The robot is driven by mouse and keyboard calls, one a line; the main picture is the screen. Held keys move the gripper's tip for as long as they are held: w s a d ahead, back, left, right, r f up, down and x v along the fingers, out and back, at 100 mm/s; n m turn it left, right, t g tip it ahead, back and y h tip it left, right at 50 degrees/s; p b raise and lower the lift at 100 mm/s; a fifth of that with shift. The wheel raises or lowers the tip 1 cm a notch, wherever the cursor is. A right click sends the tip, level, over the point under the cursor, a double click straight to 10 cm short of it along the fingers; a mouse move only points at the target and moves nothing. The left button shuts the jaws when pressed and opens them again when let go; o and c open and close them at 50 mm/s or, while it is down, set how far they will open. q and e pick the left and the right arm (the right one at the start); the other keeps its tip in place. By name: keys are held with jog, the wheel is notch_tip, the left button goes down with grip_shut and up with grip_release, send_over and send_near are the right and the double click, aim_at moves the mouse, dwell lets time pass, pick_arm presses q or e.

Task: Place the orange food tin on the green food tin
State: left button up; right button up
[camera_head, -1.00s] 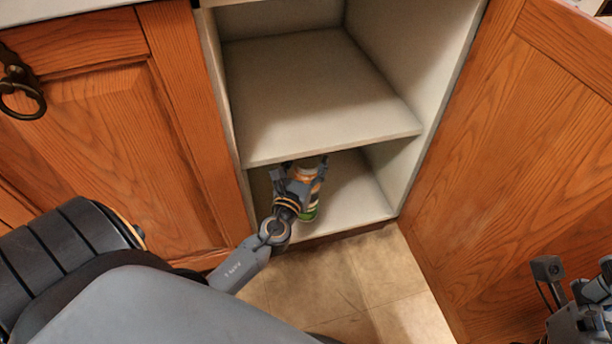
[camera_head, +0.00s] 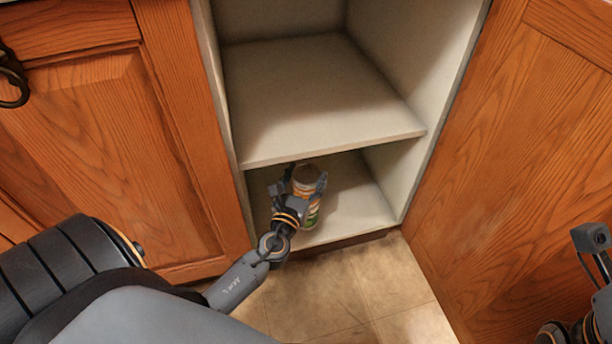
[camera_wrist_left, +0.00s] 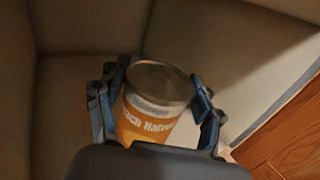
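The orange food tin (camera_head: 306,183) stands upright inside the lower cupboard compartment. In the left wrist view the orange tin (camera_wrist_left: 150,112) shows its metal lid and orange label. The green food tin (camera_head: 312,217) shows as a small green strip directly below it, mostly hidden by my gripper; the two look stacked. My left gripper (camera_head: 305,180) has a finger on either side of the orange tin. In the left wrist view the left gripper (camera_wrist_left: 160,85) looks open, with a gap at the tin's right side. My right gripper (camera_head: 592,250) is cut off at the right edge.
A shelf (camera_head: 320,110) lies close above the tins, with an empty compartment over it. The cupboard's side wall (camera_head: 400,175) stands to the right, with free floor beside the tins. An open wooden door (camera_head: 520,160) is at right.

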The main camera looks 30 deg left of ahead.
pick_arm(q)
jog(key=o, duration=0.4)
jog(key=shift+c, duration=0.2)
